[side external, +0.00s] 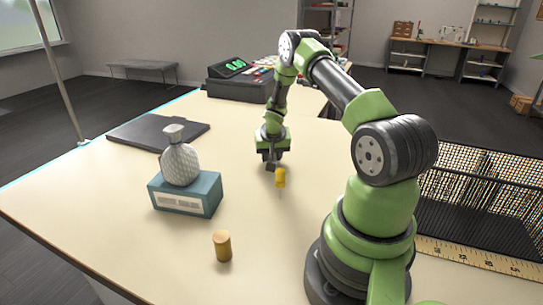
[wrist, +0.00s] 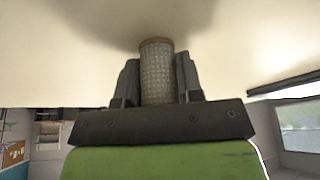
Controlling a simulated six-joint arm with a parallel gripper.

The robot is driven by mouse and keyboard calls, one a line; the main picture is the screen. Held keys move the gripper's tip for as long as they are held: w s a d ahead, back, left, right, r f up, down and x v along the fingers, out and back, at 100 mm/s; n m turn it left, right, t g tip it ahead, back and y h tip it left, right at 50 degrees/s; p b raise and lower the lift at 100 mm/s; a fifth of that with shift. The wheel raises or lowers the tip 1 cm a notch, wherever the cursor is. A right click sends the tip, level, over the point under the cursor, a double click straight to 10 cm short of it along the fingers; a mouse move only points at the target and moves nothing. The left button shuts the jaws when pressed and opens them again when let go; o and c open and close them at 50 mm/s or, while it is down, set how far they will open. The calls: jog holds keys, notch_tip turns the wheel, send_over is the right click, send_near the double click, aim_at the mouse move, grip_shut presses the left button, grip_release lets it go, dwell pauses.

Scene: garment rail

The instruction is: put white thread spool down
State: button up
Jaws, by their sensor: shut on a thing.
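The white thread spool (wrist: 158,78) shows in the wrist view as a pale grey-white, textured cylinder with a brown end. My gripper (wrist: 158,85) is shut on it, one dark finger on each side. The spool's brown end points toward the cream table, and I cannot tell whether it touches. In the side view my gripper (side external: 271,164) points down over the middle of the table (side external: 120,225). The held spool cannot be made out there. A small yellow object (side external: 280,177) with a thin lower tip shows just in front of the gripper.
A tan cylinder (side external: 222,246) stands nearer the front. A dark flat folder (side external: 158,131), black wire basket (side external: 480,215), yellow ruler (side external: 480,258) and cash register (side external: 240,80) lie around. Table between is clear.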

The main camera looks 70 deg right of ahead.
jog(key=shift+r, duration=0.1)
notch_tip(320, 180, up, 9)
jog(key=shift+s+r, duration=0.15)
jog(key=shift+r, duration=0.1)
jog(key=shift+s+r+m, duration=0.1)
jog(key=shift+s+m, duration=0.2)
jog(key=shift+m, duration=0.2)
jog(key=s+m+g, duration=0.3)
jog(key=s+m, duration=0.4)
jog(key=m+g+y, duration=0.2)
jog(key=m+g, duration=0.1)
jog(key=m, duration=0.8)
send_over(329, 179)
jog(key=w, duration=0.1)
jog(key=f, duration=0.9)
jog(key=shift+a, duration=0.4)
jog(key=shift+f, duration=0.35)
